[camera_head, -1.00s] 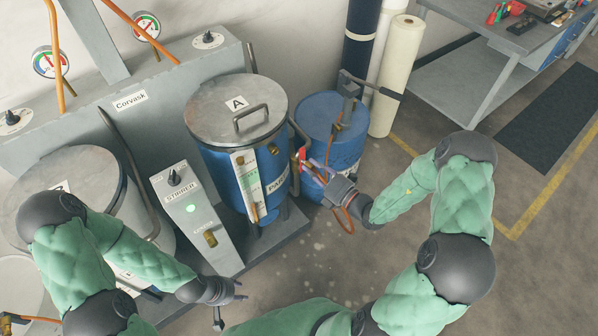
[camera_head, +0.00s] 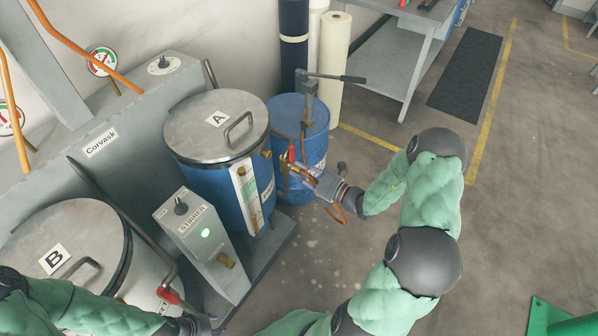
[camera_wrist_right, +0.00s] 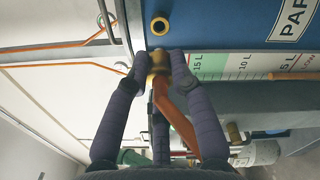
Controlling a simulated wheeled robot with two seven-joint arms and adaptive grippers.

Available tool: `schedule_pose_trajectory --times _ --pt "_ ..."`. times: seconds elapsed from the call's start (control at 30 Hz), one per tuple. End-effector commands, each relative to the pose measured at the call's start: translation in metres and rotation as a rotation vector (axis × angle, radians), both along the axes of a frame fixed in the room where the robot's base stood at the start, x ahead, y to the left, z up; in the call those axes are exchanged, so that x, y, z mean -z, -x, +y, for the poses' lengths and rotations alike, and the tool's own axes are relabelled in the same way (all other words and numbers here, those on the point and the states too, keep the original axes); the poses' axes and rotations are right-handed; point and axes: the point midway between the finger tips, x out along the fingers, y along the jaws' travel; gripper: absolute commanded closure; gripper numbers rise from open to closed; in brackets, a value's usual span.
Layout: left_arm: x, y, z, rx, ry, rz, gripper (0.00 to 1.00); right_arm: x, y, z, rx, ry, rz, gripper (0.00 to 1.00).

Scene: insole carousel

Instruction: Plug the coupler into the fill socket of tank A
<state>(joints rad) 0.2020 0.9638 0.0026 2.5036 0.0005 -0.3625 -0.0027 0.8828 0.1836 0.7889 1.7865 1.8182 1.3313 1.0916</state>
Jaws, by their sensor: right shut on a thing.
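Tank A (camera_head: 215,185) is blue with a grey lid marked A. Its brass socket (camera_head: 267,154) sits high on the wall; in the right wrist view a brass ring socket (camera_wrist_right: 160,25) shows on the blue wall. My right gripper (camera_head: 303,170) is beside the tank, to the right of the socket. Its fingers are shut on the brass coupler (camera_wrist_right: 157,62), from which an orange hose (camera_wrist_right: 178,115) runs back. The coupler appears just below the ring in the wrist view; I cannot tell its distance from it. My left gripper (camera_head: 207,326) is partly cut off at the bottom edge.
A blue drum (camera_head: 300,120) with a pump stands right behind my right gripper. The grey stirrer box (camera_head: 205,240) stands in front of tank A, and tank B (camera_head: 70,250) is at left.

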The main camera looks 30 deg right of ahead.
Motion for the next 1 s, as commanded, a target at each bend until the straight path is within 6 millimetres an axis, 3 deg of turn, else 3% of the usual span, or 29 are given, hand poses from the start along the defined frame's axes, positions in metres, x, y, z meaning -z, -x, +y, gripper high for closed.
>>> schedule_pose_trajectory --times 0.2,0.7,1.0 --pt "-0.008 0.0 0.0 -0.001 0.0 0.0 0.6 -0.002 -0.001 0.001 -0.001 0.001 0.0 1.0" --pt "-0.008 0.0 0.0 -0.001 0.0 0.0 0.6 0.0 -0.039 0.017 -0.002 0.001 -0.002 1.0" --pt "-0.009 0.0 0.0 -0.001 0.0 0.0 0.6 0.0 -0.052 0.022 -0.001 0.002 0.0 1.0"
